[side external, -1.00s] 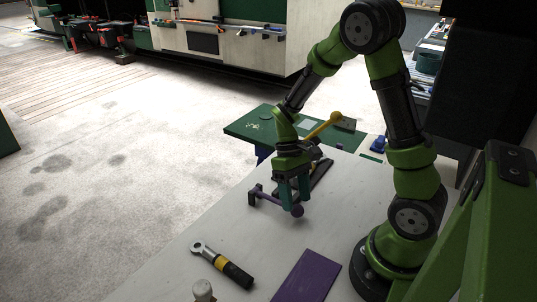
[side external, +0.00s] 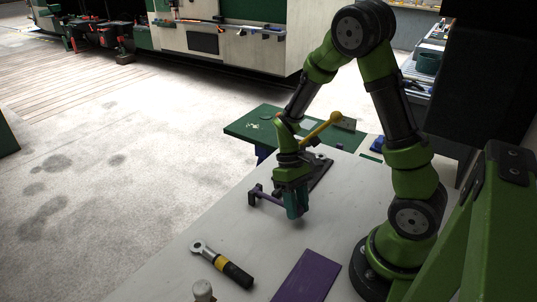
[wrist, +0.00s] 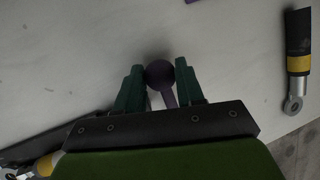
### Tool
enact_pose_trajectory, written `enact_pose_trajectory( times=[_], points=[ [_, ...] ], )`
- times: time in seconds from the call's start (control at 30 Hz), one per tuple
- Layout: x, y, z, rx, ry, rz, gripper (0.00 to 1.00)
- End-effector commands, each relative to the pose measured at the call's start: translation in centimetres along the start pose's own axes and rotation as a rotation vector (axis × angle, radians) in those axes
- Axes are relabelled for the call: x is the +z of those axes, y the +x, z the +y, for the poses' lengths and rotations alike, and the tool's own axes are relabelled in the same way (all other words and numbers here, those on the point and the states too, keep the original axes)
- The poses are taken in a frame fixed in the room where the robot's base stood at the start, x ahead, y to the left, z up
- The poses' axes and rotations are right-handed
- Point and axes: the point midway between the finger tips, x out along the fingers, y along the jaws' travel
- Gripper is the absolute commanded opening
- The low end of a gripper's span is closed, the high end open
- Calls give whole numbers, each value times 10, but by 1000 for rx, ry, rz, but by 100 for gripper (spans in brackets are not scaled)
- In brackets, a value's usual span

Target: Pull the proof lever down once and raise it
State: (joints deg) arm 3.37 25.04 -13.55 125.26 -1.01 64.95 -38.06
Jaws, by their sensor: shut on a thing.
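A purple lever (side external: 271,198) with a round ball knob runs near level from a dark upright bracket (side external: 253,195) on the white bench. My gripper (side external: 297,205) points down over the lever's free end, low above the bench. In the wrist view the purple knob (wrist: 160,74) sits between the two green fingertips, with the rod (wrist: 168,98) running back between the fingers. The fingers are shut on the knob. In the side view the fingers hide the knob.
A ratchet wrench (side external: 224,264) lies in front on the bench, left of a purple mat (side external: 307,276). Behind my gripper are a dark fixture (side external: 321,176) and a yellow-handled bar (side external: 322,128).

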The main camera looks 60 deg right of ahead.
Motion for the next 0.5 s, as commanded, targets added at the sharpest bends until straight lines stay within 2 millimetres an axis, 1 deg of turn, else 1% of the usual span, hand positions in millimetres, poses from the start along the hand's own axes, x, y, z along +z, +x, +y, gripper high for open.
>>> enact_pose_trajectory(
  times=[0.27,0.5],
  points=[
    [0,-2,0,1,2,-8,0],
    [1,-12,-3,10,23,-90,0]
  ],
)
